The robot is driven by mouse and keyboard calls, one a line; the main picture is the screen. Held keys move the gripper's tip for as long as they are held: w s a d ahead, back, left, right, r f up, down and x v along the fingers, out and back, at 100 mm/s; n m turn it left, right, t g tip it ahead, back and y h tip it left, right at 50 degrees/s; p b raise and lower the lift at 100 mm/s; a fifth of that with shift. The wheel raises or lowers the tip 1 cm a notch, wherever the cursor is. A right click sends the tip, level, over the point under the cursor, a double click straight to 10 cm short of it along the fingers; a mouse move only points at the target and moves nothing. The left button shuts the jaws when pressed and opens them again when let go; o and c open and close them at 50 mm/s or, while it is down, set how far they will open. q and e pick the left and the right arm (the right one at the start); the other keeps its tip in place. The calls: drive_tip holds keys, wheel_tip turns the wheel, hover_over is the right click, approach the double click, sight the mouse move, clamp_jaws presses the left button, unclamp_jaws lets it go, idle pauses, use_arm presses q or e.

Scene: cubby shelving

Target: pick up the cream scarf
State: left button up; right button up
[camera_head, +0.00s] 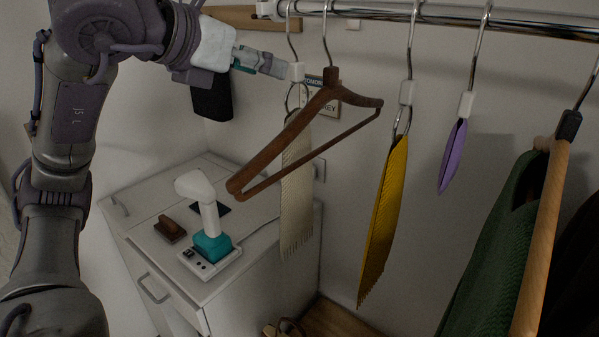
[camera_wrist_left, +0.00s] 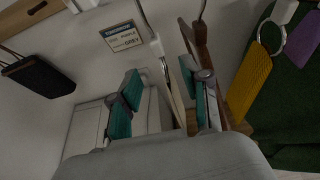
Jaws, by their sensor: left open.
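The cream scarf (camera_head: 297,212) hangs from a ring on a white-clipped hook on the rail, its fringe downward. A brown wooden hanger (camera_head: 285,140) crosses in front of its upper part. My left gripper (camera_head: 262,63) is open, beside the white clip and ring at the scarf's top. In the left wrist view its teal-padded fingers (camera_wrist_left: 165,100) stand apart. A narrow cream strip, apparently the scarf edge-on (camera_wrist_left: 177,95), shows between them, closer to the right finger. I cannot tell whether they touch. My right gripper is not in view.
The metal rail (camera_head: 450,15) also carries a yellow scarf (camera_head: 385,215), a purple item (camera_head: 453,157) and a green garment (camera_head: 490,255) on a wooden hanger. A white cabinet (camera_head: 265,275) below bears a white-and-teal device (camera_head: 211,245) and a brown brush-like object (camera_head: 170,229).

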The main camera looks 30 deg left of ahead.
sight(292, 78)
use_arm(q)
drive_tip(key=x, duration=0.5)
drive_tip(key=p+x, duration=0.2)
drive_tip(key=x, duration=0.2)
drive_tip(key=shift+w+a+f, duration=0.1)
drive_tip(key=shift+w+f, duration=0.25)
drive_tip(key=shift+w, duration=0.15)
drive_tip(key=shift+s, duration=0.2)
drive_tip(key=c, duration=0.5)
clamp_jaws()
